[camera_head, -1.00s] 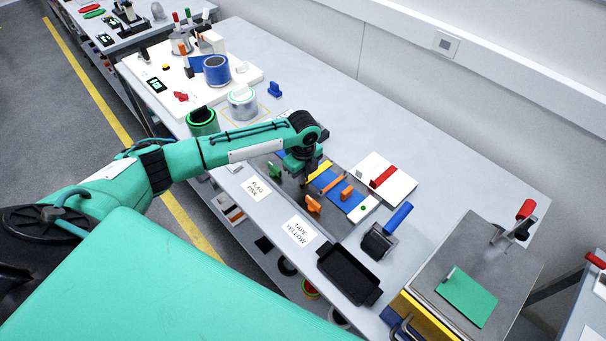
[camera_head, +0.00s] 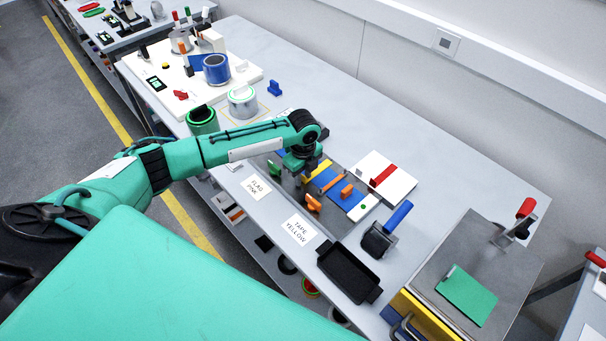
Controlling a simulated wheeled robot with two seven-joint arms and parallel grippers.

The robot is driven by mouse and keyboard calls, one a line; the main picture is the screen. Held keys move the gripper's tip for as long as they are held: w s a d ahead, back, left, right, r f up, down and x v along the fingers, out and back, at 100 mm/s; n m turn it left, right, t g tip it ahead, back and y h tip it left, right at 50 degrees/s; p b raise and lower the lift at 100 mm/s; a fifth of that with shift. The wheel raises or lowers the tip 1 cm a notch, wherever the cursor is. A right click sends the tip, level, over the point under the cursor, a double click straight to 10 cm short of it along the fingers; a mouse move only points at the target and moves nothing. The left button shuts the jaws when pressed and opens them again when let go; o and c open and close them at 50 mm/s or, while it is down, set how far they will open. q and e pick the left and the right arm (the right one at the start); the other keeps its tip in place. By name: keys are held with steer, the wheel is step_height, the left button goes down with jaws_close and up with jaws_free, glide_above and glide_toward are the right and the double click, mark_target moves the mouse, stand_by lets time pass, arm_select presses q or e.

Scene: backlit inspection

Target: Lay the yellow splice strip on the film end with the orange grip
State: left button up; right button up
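My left gripper (camera_head: 304,176) points down over the left part of a grey tray-like fixture on the bench, and its fingertips are too small and dark to read. A yellow strip (camera_head: 322,176) lies just right of the gripper, at the left end of a blue film band (camera_head: 351,202). I cannot tell whether the gripper touches the strip. An orange grip (camera_head: 347,190) stands on the blue band. Another orange grip (camera_head: 313,203) stands at the fixture's front edge, and a green grip (camera_head: 274,169) is left of the gripper. My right gripper is not in view.
A white card labelled TAPE YELLOW (camera_head: 299,230) and another label card (camera_head: 257,188) lie in front. A black tray (camera_head: 349,272), a blue-handled tool (camera_head: 386,232) and a white block with a red bar (camera_head: 386,178) stand nearby.

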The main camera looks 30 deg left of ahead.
arm_select(q)
step_height(320, 180, up, 14)
steer(key=b, duration=0.3)
steer(key=shift+f, duration=0.15)
stand_by(0.5)
